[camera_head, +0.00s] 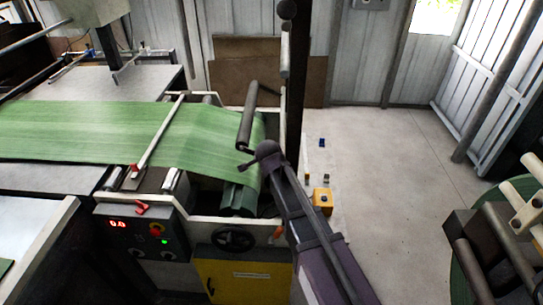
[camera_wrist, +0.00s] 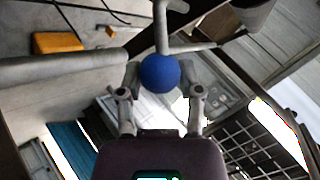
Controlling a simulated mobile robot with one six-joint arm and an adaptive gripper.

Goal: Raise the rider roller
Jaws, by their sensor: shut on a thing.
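The dark roller that looks like the rider roller (camera_head: 247,115) lies across the right end of the green woven web (camera_head: 90,125). I cannot tell whether it touches the web. In the wrist view, my gripper (camera_wrist: 160,76) has its fingers on both sides of a blue ball knob (camera_wrist: 159,70) and is shut on it. A grey rod (camera_wrist: 161,30) runs from the knob to a crossbar. In the head view, my arm reaches up from the bottom to the right end of the machine. The knob and fingertips cannot be made out clearly there.
A control box (camera_head: 140,228) with red digits, a black handwheel (camera_head: 235,239) and a yellow cabinet door (camera_head: 245,280) are on the machine's near side. A yellow box (camera_head: 322,198) stands on the floor. A green reel (camera_head: 470,275) is at right.

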